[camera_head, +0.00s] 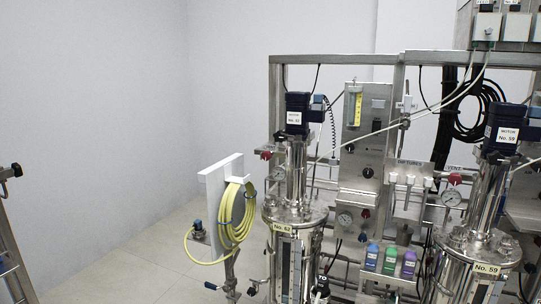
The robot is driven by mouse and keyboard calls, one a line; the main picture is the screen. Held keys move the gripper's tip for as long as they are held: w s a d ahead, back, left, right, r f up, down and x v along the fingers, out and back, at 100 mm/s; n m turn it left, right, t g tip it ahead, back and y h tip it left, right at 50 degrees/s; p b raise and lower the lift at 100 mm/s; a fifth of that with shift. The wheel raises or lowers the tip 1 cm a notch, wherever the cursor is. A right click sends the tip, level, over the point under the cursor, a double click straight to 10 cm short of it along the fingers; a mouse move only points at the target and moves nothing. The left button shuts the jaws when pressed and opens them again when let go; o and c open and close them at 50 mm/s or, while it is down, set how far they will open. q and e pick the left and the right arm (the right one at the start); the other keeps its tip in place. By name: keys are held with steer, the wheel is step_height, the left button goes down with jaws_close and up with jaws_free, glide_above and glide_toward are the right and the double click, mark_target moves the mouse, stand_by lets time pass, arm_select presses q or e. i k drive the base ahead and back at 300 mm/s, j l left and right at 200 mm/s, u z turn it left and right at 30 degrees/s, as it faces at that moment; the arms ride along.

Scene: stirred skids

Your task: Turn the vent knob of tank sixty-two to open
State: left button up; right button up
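A small red knob (265,155) sits at the upper left of this tank, above a round gauge (278,173). I cannot read a label at this knob or tell which way it is turned. A similar red knob (455,178) beside tank No. 59 (470,245) has what looks like a "VENT" label above it. Neither of my grippers is in view.
A white board (213,200) with a coiled yellow hose (237,215) stands left of tank 62. A steel panel (352,135) with black knobs stands between the tanks, above blue, green and purple containers (390,260).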

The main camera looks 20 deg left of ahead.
mark_target(266, 156)
steer(key=u, duration=0.75)
steer(key=i+l+u, duration=0.15)
steer(key=l, duration=0.2)
steer(key=i+l+u, duration=0.1)
steer(key=l, duration=0.25)
